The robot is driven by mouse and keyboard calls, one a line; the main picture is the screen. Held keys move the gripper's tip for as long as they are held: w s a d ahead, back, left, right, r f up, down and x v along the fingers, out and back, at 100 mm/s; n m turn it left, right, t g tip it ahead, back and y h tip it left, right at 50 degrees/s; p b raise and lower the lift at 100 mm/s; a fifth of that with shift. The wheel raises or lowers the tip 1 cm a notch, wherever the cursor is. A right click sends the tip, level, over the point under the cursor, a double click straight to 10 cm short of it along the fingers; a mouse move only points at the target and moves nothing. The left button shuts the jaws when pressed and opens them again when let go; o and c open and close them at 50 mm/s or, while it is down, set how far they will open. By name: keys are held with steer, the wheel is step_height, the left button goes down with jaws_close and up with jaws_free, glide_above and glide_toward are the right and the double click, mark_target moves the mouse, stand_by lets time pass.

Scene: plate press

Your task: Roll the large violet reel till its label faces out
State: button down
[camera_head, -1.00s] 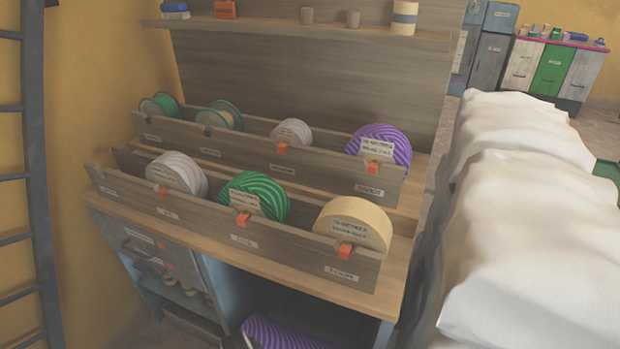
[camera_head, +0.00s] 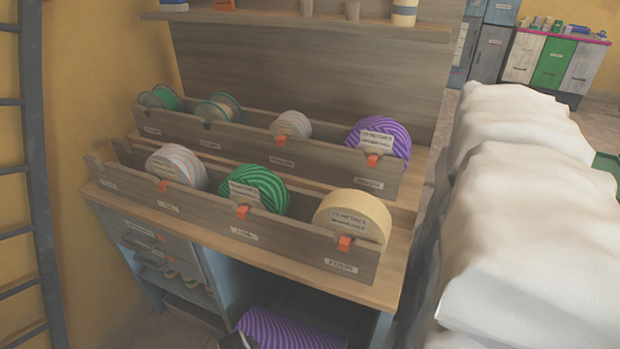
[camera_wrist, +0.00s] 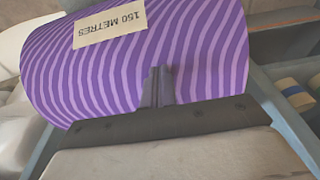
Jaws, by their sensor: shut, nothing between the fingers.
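The large violet reel (camera_head: 288,328) with paler wavy stripes lies in the open bay under the bench, at the bottom edge of the head view. In the wrist view the reel (camera_wrist: 195,60) fills the upper middle. Its cream label (camera_wrist: 110,24) reads "150 METRES" upside down, near the reel's upper left. My gripper (camera_wrist: 158,85) is shut and empty, its fingertips against or very close to the striped surface below the label; contact is not certain. In the head view only a dark part of it shows, beside the reel's left end.
The bench (camera_head: 375,292) above the bay holds two tiers of smaller reels, including a smaller violet one (camera_head: 378,138). Blue-grey bay sides (camera_wrist: 280,112) flank the large reel. White sacks (camera_head: 540,240) stand close on the right, and a ladder (camera_head: 35,200) on the left.

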steer(key=shift+f, duration=0.2)
steer(key=shift+s+a+f, duration=0.35)
steer(key=shift+s+f, duration=0.3)
steer(key=shift+s, duration=0.1)
steer(key=shift+f, duration=0.1)
stand_by(0.4)
steer(key=shift+s+a+f+b, duration=0.2)
steer(key=shift+s+f+b, duration=0.2)
steer(key=shift+s+f, duration=0.25)
steer(key=shift+f, duration=0.1)
steer(key=shift+s+a+f+b, duration=0.25)
steer(key=shift+s+f+b, duration=0.2)
steer(key=shift+f, duration=0.3)
steer(key=shift+r, duration=0.1)
